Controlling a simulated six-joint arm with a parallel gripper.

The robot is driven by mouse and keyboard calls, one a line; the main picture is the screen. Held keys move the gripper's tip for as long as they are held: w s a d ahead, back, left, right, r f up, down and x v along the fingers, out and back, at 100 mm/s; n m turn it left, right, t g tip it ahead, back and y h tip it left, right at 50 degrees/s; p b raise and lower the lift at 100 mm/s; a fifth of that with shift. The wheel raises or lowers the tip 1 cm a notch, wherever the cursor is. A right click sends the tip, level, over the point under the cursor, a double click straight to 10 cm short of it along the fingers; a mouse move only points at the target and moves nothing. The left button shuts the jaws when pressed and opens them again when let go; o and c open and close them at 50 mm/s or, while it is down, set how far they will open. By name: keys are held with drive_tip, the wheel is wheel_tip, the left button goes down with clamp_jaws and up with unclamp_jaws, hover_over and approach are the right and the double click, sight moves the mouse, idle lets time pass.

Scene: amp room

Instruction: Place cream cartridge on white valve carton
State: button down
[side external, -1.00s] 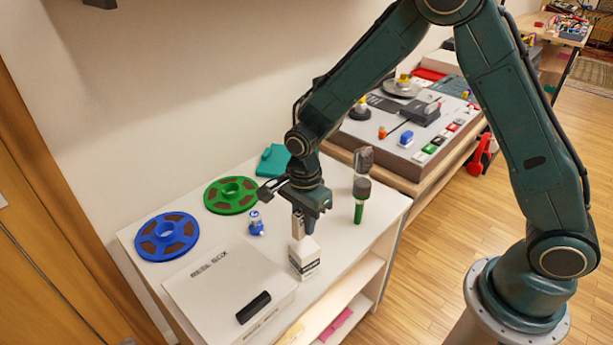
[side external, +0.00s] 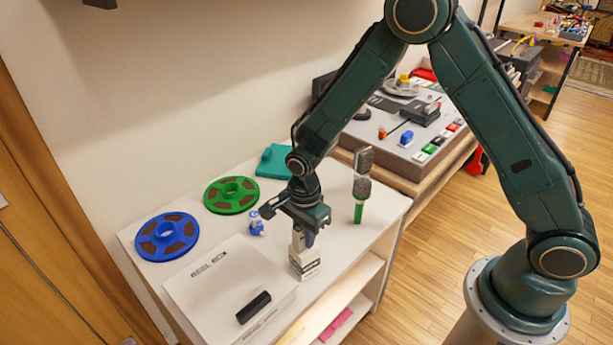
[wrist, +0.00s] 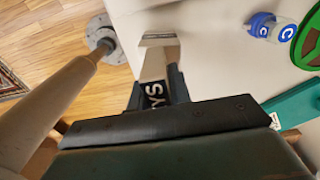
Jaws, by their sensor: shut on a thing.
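The cream cartridge (side external: 297,239) is upright in my gripper (side external: 304,236), which is shut on it. My gripper hides the cartridge's upper part in the side view.
A flat white box (side external: 215,275) with a black bar (side external: 253,307) lies to the left. A blue-and-white bottle (side external: 256,223) stands behind it. A blue reel (side external: 167,237), green reel (side external: 231,195) and teal case (side external: 275,161) lie further back.

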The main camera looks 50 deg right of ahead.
drive_tip(key=c, duration=1.3)
unclamp_jaws()
wheel_tip(320, 180, up, 11)
drive_tip(key=shift+r, duration=0.6)
